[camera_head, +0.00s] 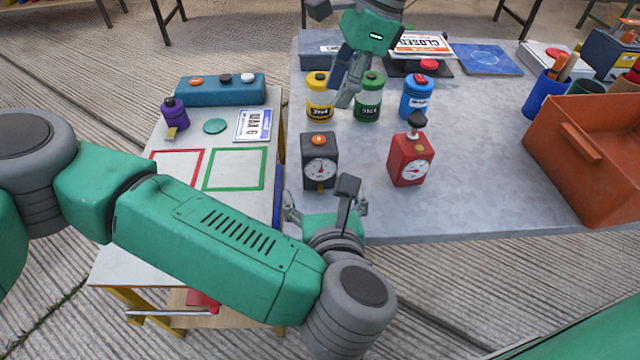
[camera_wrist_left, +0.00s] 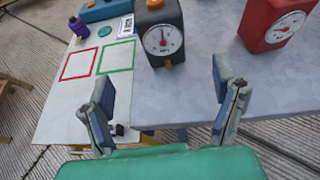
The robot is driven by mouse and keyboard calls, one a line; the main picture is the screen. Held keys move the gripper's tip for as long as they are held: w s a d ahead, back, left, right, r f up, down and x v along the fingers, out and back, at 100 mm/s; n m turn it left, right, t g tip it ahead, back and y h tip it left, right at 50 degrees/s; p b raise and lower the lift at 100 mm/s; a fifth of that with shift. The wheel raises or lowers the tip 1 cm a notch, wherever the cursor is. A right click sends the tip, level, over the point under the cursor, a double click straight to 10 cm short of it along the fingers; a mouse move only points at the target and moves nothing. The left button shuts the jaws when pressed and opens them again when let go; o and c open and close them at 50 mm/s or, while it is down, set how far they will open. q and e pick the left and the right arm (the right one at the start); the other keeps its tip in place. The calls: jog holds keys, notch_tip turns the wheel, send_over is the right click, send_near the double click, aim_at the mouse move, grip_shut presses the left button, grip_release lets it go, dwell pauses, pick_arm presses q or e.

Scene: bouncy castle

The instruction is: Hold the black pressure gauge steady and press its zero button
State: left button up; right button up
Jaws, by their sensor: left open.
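The black pressure gauge (camera_head: 308,171) stands upright near the front left edge of the grey table, its white dial facing me. An orange button (camera_head: 319,139) sits on its top.
A red gauge (camera_head: 405,168) with a black top knob stands right of the black one. Yellow (camera_head: 319,98), green (camera_head: 367,104) and blue (camera_head: 416,98) canisters stand behind. An orange crate (camera_head: 590,150) is at right. A white side table (camera_head: 130,240) adjoins left.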

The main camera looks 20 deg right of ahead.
aim_at(316, 170)
pick_arm(q)
jog(key=w, duration=0.1)
jog(key=w+d+f, duration=0.1)
jog(key=w+d, duration=0.1)
jog(key=shift+w+d+f, duration=0.15)
jog(key=shift+w+f, duration=0.15)
jog(key=shift+w, duration=0.05)
jog(key=w, duration=0.2)
jog(key=w+f, duration=0.2)
jog(key=w, duration=0.1)
jog(key=shift+w+a+f, duration=0.15)
jog(key=shift+w+a, duration=0.1)
jog(key=shift+w, duration=0.1)
jog(key=x, duration=0.2)
jog(key=shift+w+d+f, duration=0.15)
jog(key=shift+w+d, duration=0.15)
jog(key=shift+w+d+f, duration=0.2)
jog(key=shift+d, duration=0.45)
jog(key=shift+a, duration=0.1)
pick_arm(e)
jog(key=shift+d+f, duration=0.1)
jog(key=shift+d, duration=0.55)
